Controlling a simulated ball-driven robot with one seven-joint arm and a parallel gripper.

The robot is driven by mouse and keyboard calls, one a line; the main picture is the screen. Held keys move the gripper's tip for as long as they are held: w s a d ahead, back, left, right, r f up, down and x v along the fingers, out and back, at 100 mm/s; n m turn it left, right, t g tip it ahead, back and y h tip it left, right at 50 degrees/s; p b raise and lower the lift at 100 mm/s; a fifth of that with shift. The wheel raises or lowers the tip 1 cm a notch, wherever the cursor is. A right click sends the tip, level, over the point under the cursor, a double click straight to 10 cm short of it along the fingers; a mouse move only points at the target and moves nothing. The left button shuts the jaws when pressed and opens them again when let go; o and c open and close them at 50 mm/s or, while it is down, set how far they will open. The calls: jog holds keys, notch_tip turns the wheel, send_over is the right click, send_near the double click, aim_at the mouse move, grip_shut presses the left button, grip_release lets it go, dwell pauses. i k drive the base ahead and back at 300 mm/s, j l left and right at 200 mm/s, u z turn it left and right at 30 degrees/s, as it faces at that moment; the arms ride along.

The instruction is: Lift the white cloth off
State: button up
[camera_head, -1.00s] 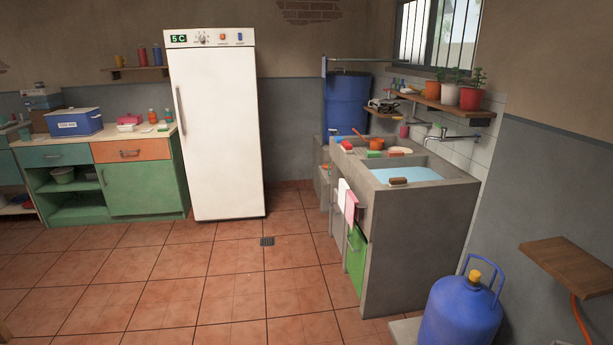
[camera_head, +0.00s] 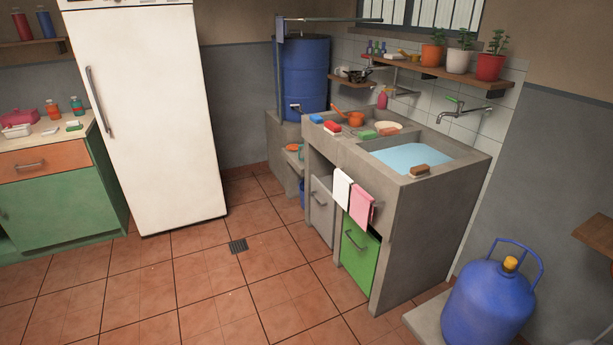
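The white cloth (camera_head: 342,188) hangs on the front of the concrete sink unit (camera_head: 425,225), near its top edge. A pink cloth (camera_head: 361,206) hangs just to the right of it, close beside it. A rail end shows at the right of the pink cloth; what bears the white cloth is mostly hidden. My gripper is not in view.
A green drawer front (camera_head: 358,254) and a grey one (camera_head: 321,212) sit below the cloths. A blue gas cylinder (camera_head: 487,305) stands at the front right. A white fridge (camera_head: 150,120) stands at the left.

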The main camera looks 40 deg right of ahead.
aim_at(342, 190)
jog(key=i+z, duration=0.1)
jog(key=i, duration=0.5)
jog(key=i+j+z, duration=0.1)
jog(key=i, duration=0.55)
jog(key=i+j+z, duration=0.15)
jog(key=i, duration=0.45)
jog(key=i+j+z, duration=0.25)
jog(key=i+z, duration=0.15)
jog(key=i+j+z, duration=0.85)
